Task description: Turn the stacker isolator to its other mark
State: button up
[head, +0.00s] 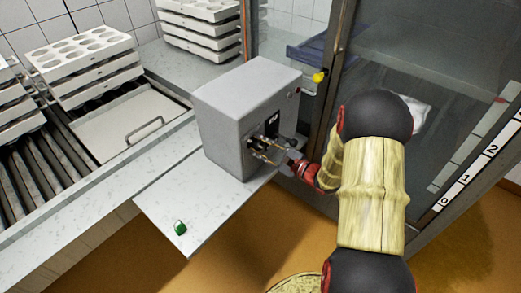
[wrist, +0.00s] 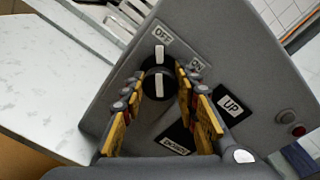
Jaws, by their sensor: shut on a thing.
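The stacker isolator is a round black knob (wrist: 157,84) with white marks, on the face of a grey control box (head: 235,105). In the wrist view the OFF label (wrist: 162,35) is just above the knob and the ON label (wrist: 197,65) is to its upper right. The knob's white line points roughly at OFF. My gripper (wrist: 160,74) has its yellow-padded fingers on both sides of the knob, shut on it. In the head view my gripper (head: 267,148) is at the box's front face and largely covers the knob.
An UP label (wrist: 231,105) and a red button (wrist: 298,131) are on the same face. The box stands on a pale shelf with a small green object (head: 180,227). Stacked white moulds (head: 85,60) stand at left. A glazed frame rises behind my arm.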

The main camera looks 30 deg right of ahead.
jog(key=shift+w+r+n+b, duration=0.15)
jog(key=shift+n+b, duration=0.15)
jog(key=shift+n, duration=0.2)
jog(key=o, duration=1.2)
jog(key=shift+a, duration=0.1)
jog(key=shift+c, duration=0.2)
jog(key=shift+s+d, duration=0.25)
jog(key=shift+s, duration=0.15)
jog(key=v, duration=1.1)
